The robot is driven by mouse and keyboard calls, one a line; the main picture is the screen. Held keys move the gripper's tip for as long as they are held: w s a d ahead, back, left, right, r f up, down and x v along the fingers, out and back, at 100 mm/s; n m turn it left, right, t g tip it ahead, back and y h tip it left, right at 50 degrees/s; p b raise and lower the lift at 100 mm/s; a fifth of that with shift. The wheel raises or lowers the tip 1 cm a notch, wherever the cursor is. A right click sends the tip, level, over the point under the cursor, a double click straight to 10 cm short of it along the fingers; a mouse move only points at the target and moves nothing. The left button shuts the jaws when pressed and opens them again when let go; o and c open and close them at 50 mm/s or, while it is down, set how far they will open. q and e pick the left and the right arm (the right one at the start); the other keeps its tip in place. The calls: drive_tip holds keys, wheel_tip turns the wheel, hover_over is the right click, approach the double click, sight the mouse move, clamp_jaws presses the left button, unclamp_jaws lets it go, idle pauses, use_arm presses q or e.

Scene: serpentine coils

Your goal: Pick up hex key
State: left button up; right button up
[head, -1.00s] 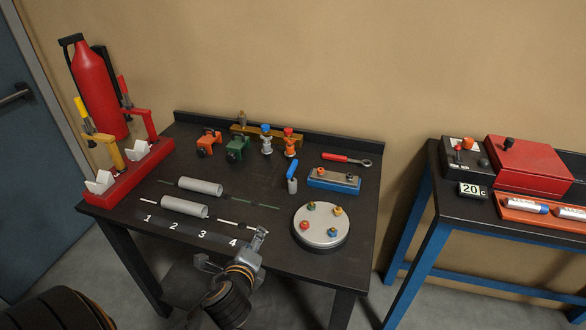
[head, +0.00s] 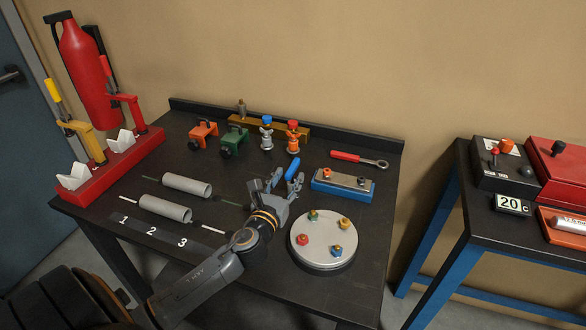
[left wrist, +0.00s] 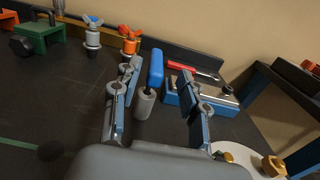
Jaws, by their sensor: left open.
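The hex key (head: 293,167) appears to be the blue-handled piece standing upright, slightly tilted, in a small grey cylindrical holder. It also shows in the left wrist view (left wrist: 155,67), with the grey holder (left wrist: 145,104) below it. Its lower part is hidden in the holder. My left gripper (head: 286,183) is open and close to it. In the left wrist view the blue handle shows between the two fingers, nearer the left one, and looks somewhat beyond them. I cannot tell whether a finger touches it. My right gripper is not in view.
A blue sharpening-stone-like block (head: 343,186) and a red-handled wrench (head: 358,159) lie to the right. A round plate (head: 322,262) with coloured knobs is in front. Orange (head: 203,134) and green (head: 233,141) clamps and valve-like pieces stand behind. Grey tubes (head: 166,208) lie at left.

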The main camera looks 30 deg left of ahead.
sight(297, 162)
use_arm(q)
drive_tip(key=x, duration=0.2)
drive_tip(key=shift+w+a+f, duration=0.1)
drive_tip(key=shift+w+f, duration=0.05)
drive_tip(key=shift+w, duration=0.15)
drive_tip(key=shift+w+a, duration=0.2)
drive_tip(key=shift+w, duration=0.35)
drive_tip(key=x, duration=0.3)
drive_tip(key=shift+w+a+p, duration=0.2)
drive_tip(key=shift+p, duration=0.15)
drive_tip(key=shift+w+a+f, duration=0.1)
drive_tip(key=shift+w+a, duration=0.05)
drive_tip(key=shift+w, duration=0.35)
clamp_jaws()
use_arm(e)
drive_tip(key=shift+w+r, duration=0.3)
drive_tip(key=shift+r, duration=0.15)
